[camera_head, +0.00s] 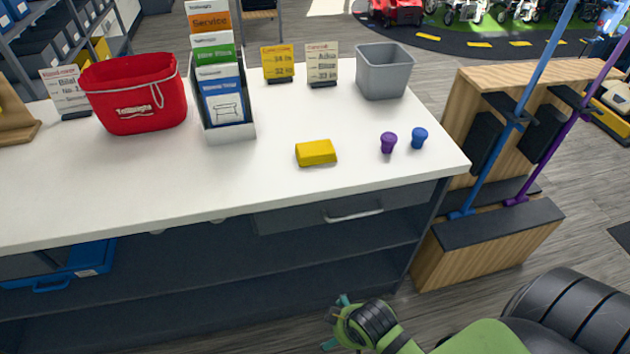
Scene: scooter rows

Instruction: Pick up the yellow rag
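A yellow rag (316,153), folded into a small block, lies on the white counter top (250,186) near its front edge, right of the middle. My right gripper (335,322) is at the bottom of the view, low in front of the counter and well below the rag. Its two teal fingertips are spread apart with nothing visible between them. My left gripper is not in view.
Purple and blue knobs (388,143) stand right of the rag. Behind are a grey bin (384,72), price cards (278,63), a brochure holder (227,131) and a red bag (135,92). A wooden stand (455,262) with blue and purple poles is at right.

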